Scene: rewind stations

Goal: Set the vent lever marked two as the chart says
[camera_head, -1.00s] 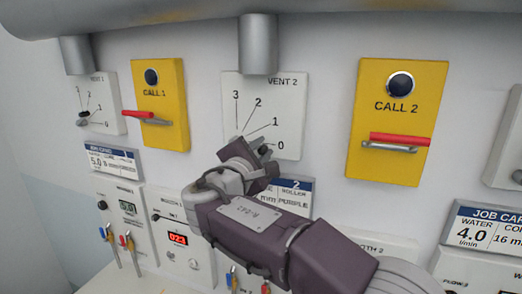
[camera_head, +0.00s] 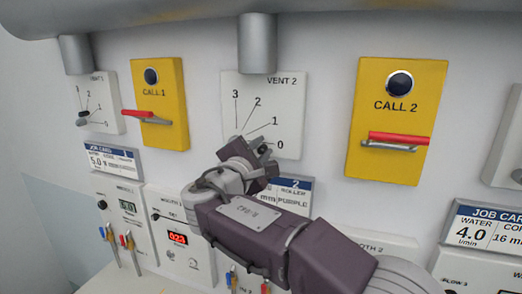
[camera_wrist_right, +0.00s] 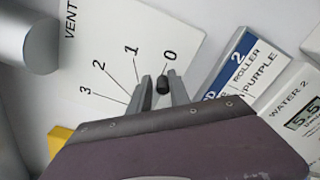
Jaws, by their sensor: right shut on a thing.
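The VENT 2 plate (camera_head: 290,95) is white, with lines marked 3, 2, 1 and 0. It also shows in the right wrist view (camera_wrist_right: 185,25). My right gripper (camera_head: 263,152) is at its lower part, covering the lever's pivot. In the wrist view its fingertips (camera_wrist_right: 161,90) are shut on the dark knob of the vent 2 lever (camera_wrist_right: 162,84). The knob is close to the 0 mark; the rest of the lever is hidden. No chart for the vents is readable. My left gripper is not in view.
Yellow CALL 1 (camera_head: 160,85) and CALL 2 (camera_head: 394,135) boxes with red-barred handles flank the plate. The VENT 1 plate (camera_head: 110,95) is at left. The job card marked 2 (camera_head: 296,192), reading ROLLER PURPLE, is partly behind my arm. A grey pipe (camera_head: 257,45) comes down above VENT 2.

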